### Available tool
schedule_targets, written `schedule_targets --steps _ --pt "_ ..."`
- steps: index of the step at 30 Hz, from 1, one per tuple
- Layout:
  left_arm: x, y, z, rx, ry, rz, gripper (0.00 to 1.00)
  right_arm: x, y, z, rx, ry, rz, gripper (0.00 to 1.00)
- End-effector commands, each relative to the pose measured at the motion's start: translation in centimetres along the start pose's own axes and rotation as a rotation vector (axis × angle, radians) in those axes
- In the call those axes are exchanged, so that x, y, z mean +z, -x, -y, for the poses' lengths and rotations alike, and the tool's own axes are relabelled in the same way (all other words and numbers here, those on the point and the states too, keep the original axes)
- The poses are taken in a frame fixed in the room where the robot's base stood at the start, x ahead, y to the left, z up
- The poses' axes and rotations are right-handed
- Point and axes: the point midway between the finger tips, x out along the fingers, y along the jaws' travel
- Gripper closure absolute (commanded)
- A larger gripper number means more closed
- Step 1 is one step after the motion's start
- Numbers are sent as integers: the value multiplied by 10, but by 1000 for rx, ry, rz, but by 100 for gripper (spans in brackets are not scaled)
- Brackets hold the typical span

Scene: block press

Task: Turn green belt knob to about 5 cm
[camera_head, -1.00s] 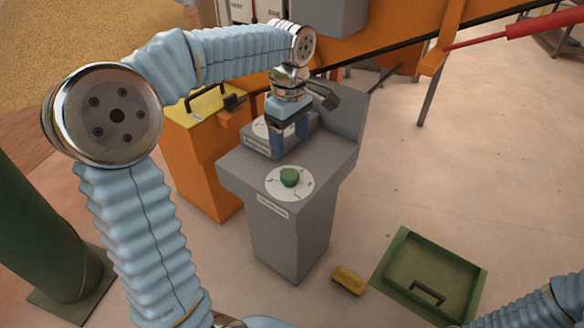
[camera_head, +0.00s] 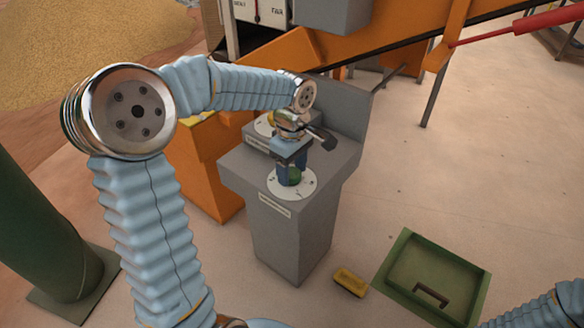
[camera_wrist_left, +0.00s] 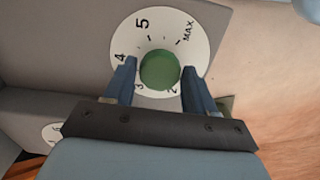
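The green knob (camera_head: 294,180) sits on a round white dial (camera_head: 309,186) on top of the grey pedestal (camera_head: 290,240). My left gripper (camera_head: 291,171) points down over it, its blue fingers on either side of the knob. In the left wrist view the green knob (camera_wrist_left: 160,70) lies between the fingertips, with a small gap at each side, so the gripper is open. The white dial (camera_wrist_left: 190,55) shows 2, 3, 4, 5 and MAX around the knob. I cannot make out a pointer on the knob. My right gripper is out of view.
A second dial with a yellow knob (camera_head: 268,120) is on the raised step behind. An orange cabinet (camera_head: 205,165) stands left of the pedestal. A yellow block (camera_head: 350,281) and a green tray (camera_head: 403,250) lie on the floor at right.

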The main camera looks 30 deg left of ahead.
Motion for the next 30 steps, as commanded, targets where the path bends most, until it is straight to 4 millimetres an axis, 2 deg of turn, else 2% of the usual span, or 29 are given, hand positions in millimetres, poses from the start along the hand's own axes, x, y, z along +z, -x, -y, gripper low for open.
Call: schedule_targets --steps 1,7,17,23,30 --pt "0 0 0 0 0 0 53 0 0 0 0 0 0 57" --pt "0 0 0 0 0 0 82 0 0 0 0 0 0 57" --pt "0 1 0 0 -49 0 82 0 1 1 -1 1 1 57" --pt "0 1 0 -1 -168 0 82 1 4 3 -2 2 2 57" --pt "0 2 0 1 -383 0 82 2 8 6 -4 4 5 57"
